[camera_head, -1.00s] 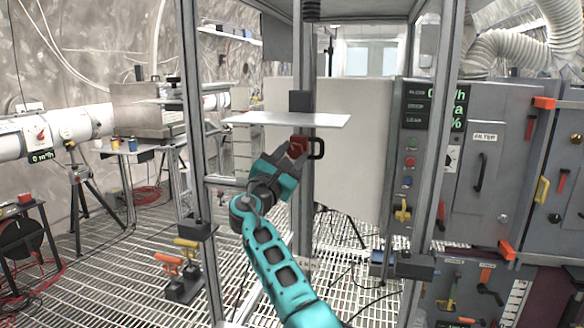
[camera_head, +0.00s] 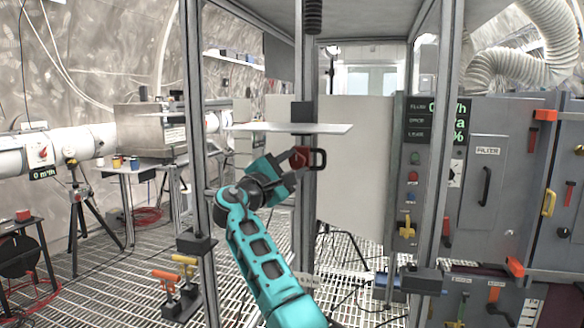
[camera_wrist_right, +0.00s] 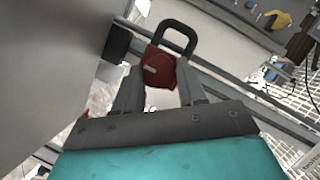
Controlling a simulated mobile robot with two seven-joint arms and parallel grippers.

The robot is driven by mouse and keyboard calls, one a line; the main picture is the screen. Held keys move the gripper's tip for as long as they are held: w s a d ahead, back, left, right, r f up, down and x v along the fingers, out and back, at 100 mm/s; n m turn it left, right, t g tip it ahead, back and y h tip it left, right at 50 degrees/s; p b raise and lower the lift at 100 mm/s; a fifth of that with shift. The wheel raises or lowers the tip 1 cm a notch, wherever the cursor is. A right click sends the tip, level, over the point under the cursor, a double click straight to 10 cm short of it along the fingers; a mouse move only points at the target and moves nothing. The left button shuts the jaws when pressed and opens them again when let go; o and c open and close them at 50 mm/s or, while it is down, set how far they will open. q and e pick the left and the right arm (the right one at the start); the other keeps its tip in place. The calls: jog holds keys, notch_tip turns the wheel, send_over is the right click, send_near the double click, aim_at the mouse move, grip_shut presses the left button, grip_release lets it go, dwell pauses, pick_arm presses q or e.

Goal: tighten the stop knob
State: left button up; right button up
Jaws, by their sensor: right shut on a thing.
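The red stop knob (camera_head: 300,157) sits on the vertical post (camera_head: 304,220), just below a flat pale plate (camera_head: 290,128). A black loop handle (camera_head: 320,159) sticks out beside the knob. My right gripper (camera_head: 293,166) reaches up to the knob from the lower left and is shut on it. In the right wrist view the red knob (camera_wrist_right: 158,69) lies between the two fingertips (camera_wrist_right: 161,78), with the black loop (camera_wrist_right: 179,35) beyond it. The fingers partly hide the knob's sides. My left gripper is not in view.
A metal frame's upright (camera_head: 197,150) stands left of my arm, and another upright (camera_head: 437,150) stands to the right. A control panel (camera_head: 415,170) and grey cabinets (camera_head: 487,180) are at right. Orange and yellow handles (camera_head: 175,278) stand at the lower left.

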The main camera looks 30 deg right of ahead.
jog(key=o, duration=1.1)
jog(key=shift+c, duration=0.2)
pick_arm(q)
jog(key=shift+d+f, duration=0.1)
pick_arm(e)
jog(key=v, duration=1.3)
